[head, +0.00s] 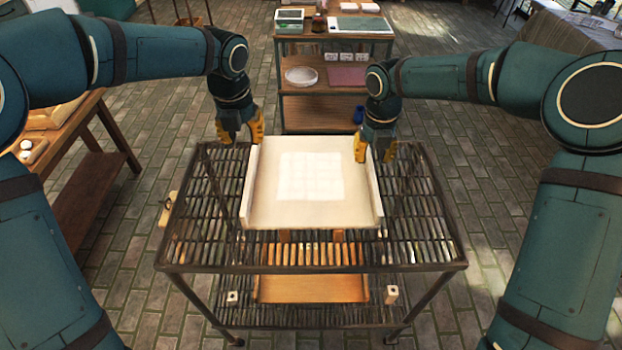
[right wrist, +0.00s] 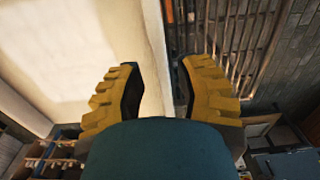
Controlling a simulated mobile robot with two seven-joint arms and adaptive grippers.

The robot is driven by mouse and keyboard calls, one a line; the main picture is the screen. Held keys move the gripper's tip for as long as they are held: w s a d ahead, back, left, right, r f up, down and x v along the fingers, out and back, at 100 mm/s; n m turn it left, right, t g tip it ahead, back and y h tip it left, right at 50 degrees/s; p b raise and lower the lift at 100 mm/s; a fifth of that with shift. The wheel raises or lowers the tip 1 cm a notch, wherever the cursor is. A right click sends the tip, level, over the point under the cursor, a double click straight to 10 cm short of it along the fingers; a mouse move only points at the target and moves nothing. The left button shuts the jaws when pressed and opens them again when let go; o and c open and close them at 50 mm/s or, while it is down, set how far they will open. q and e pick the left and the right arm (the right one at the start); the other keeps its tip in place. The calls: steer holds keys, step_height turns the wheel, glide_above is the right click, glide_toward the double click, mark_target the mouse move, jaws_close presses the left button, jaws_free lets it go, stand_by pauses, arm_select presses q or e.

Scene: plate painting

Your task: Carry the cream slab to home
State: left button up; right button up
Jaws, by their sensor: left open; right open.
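The cream slab (head: 311,213) lies flat on the dark slatted rack (head: 420,240) in the middle of the head view. It has raised side edges and a pale square grid in its middle. My left gripper (head: 241,132) is open near the slab's far left corner. My right gripper (head: 376,150) is open near its far right corner. In the right wrist view, the slab's raised edge (right wrist: 157,60) lies between the open fingers of my right gripper (right wrist: 158,90); I cannot tell whether they touch it.
A wooden shelf unit (head: 325,98) with a white bowl (head: 301,75) stands behind the rack. A wooden table (head: 85,125) is at the left. A lower shelf with a wooden board (head: 311,290) is under the rack top. Paved floor is clear at the right.

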step_height(320, 180, up, 7)
steer(key=shift+r, duration=0.15)
stand_by(0.5)
